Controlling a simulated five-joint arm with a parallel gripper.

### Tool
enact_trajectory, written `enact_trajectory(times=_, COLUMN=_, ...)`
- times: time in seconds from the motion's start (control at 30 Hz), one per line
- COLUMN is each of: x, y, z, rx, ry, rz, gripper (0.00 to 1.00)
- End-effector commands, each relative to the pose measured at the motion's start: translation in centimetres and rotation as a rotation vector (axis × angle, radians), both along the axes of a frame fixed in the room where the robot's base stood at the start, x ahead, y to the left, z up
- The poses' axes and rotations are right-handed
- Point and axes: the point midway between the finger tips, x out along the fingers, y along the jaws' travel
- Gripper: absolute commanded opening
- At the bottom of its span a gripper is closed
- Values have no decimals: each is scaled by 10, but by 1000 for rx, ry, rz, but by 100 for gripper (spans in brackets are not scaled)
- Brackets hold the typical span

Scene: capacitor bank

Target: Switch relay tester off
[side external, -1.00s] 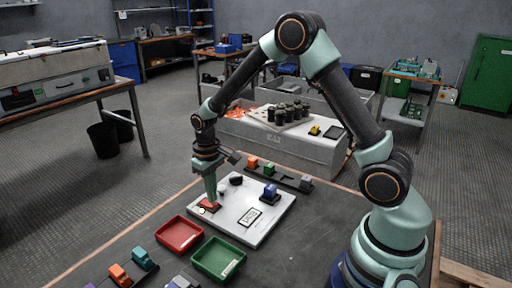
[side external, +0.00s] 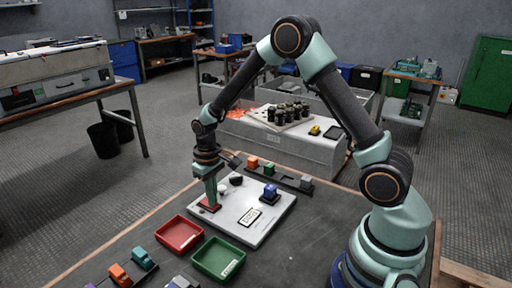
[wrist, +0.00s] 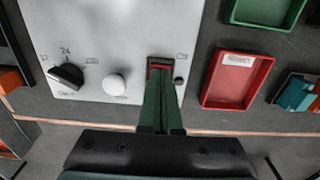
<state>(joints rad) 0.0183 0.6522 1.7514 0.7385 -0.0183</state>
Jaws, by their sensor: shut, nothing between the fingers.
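The relay tester is a pale flat panel (side external: 262,226) on the dark bench. Its red rocker switch (wrist: 159,66) sits in a dark frame near one end. My gripper (wrist: 160,78) is shut and empty, with its green fingertips at the switch and covering part of it. In the side external view my gripper (side external: 210,203) points down onto the red switch area. Contact and the rocker's exact tilt cannot be told. A small dark round lamp (wrist: 180,81) sits beside the switch. A black knob (wrist: 67,75) and a white round button (wrist: 114,85) are on the panel.
A red tray (side external: 180,234) and a green tray (side external: 218,259) lie close to the panel. A blue block (side external: 270,193) stands on its far part. Coloured blocks sit on a dark rail (side external: 282,174) behind and at the front left (side external: 120,275).

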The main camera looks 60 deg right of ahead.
Motion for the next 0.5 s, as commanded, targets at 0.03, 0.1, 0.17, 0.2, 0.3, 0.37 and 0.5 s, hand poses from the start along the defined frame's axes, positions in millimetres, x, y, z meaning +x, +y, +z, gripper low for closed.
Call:
enact_trajectory(times=0.03, x=0, y=0, z=-1, rx=0, ry=0, rz=0, gripper=0)
enact_trajectory(times=0.1, x=0, y=0, z=-2, rx=0, ry=0, rz=0, gripper=0)
enact_trajectory(times=0.17, x=0, y=0, z=-3, rx=0, ry=0, rz=0, gripper=0)
enact_trajectory(times=0.2, x=0, y=0, z=-3, rx=0, ry=0, rz=0, gripper=0)
enact_trajectory(times=0.3, x=0, y=0, z=-1, rx=0, ry=-2, rz=0, gripper=0)
enact_trajectory(times=0.37, x=1, y=0, z=3, rx=0, ry=-3, rz=0, gripper=0)
enact_trajectory(times=0.5, x=1, y=0, z=13, rx=0, ry=-3, rz=0, gripper=0)
